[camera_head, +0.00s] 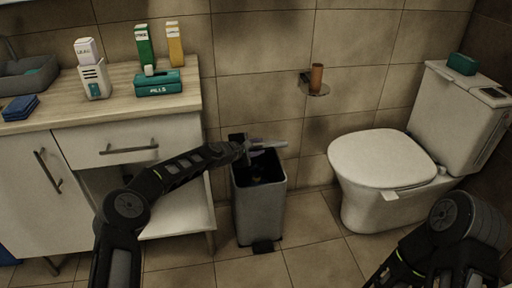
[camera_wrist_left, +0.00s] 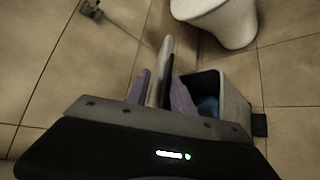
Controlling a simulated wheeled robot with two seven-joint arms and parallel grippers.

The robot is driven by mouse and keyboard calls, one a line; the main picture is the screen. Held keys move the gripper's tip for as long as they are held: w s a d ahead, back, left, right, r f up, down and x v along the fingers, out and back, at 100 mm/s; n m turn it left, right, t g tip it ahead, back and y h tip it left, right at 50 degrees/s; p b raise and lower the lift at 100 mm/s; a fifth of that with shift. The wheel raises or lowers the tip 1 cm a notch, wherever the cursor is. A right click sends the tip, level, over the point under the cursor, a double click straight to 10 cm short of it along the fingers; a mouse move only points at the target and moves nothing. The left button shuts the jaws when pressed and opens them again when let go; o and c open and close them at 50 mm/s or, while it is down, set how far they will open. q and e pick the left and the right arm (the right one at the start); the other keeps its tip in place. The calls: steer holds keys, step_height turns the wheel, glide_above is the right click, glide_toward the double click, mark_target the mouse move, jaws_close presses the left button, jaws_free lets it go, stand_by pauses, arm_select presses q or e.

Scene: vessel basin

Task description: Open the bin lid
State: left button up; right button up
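The grey bin (camera_head: 258,212) stands on the floor between the cabinet and the toilet, with its top open and its dark inside showing. It also shows in the left wrist view (camera_wrist_left: 236,100), with something blue inside. My left gripper (camera_head: 272,145) is over the back of the bin's rim. In the left wrist view its two purplish fingers (camera_wrist_left: 162,92) are apart. A thin grey panel, which looks like the raised lid (camera_wrist_left: 160,68), stands between them; I cannot tell whether they touch it. The head view barely shows the lid. My right gripper is out of view.
The cabinet (camera_head: 150,132) stands left of the bin, with bottles and boxes on its counter. The toilet (camera_head: 380,165) stands to the right. A wall holder (camera_head: 316,80) is above and right of the bin. The floor in front is clear.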

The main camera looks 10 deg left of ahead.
arm_select(q)
steer(key=shift+s+a+r, duration=0.1)
steer(key=p+v, duration=0.1)
steer(key=v, duration=0.6)
steer(key=shift+s, duration=0.25)
